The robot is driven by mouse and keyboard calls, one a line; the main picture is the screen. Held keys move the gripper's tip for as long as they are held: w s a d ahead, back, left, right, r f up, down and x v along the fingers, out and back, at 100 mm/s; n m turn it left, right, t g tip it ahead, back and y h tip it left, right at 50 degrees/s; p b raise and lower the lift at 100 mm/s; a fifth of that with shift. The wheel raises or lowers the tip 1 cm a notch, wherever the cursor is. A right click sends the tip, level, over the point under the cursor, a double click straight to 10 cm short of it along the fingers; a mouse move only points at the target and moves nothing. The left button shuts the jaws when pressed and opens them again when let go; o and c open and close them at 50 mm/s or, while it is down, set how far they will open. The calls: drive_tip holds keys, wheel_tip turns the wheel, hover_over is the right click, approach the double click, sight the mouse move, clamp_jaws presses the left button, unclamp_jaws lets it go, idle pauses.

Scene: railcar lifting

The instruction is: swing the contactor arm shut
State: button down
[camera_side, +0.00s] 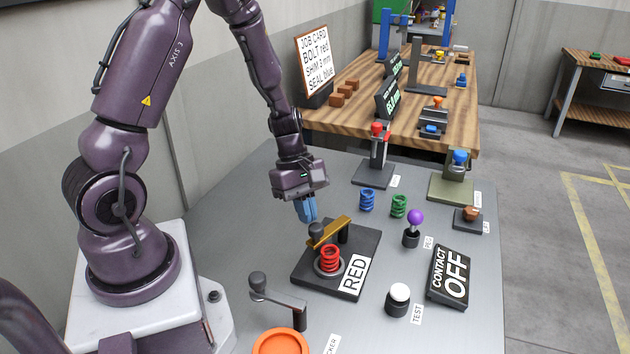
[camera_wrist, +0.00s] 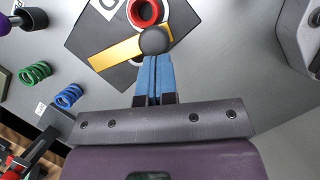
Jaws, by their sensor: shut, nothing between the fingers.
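The contactor arm is a gold bar (camera_side: 333,229) with a black knob (camera_side: 316,231) at its left end. It pivots on a black post (camera_side: 344,236) on a dark base plate (camera_side: 364,248). A red coil (camera_side: 329,260) stands on the plate in front of the bar, by a "RED" label. The bar also shows in the wrist view (camera_wrist: 115,53), with its knob (camera_wrist: 153,40) at the tips of my fingers. My gripper (camera_side: 310,219) is shut and empty, blue fingers pointing down beside the knob. I cannot tell whether they touch it.
A sign (camera_side: 450,276) reads "CONTACT OFF". Near it stand a white TEST button (camera_side: 399,295) and a purple-knobbed peg (camera_side: 414,222). Blue (camera_side: 367,201) and green (camera_side: 399,206) coils stand behind. A black-handled crank (camera_side: 278,292) and orange ring (camera_side: 283,343) are in front.

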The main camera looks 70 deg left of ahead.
drive_tip(key=shift+w+d+n+t, duration=0.15)
drive_tip(key=shift+d+n+t, duration=0.25)
drive_tip(key=shift+d+n, duration=0.6)
drive_tip(key=shift+w+d, duration=0.15)
drive_tip(key=shift+d, duration=0.25)
drive_tip(key=s+a+r, duration=0.3)
drive_tip(key=a+r, duration=0.4)
drive_tip(key=r, duration=0.2)
drive_tip(key=shift+s+r, duration=0.2)
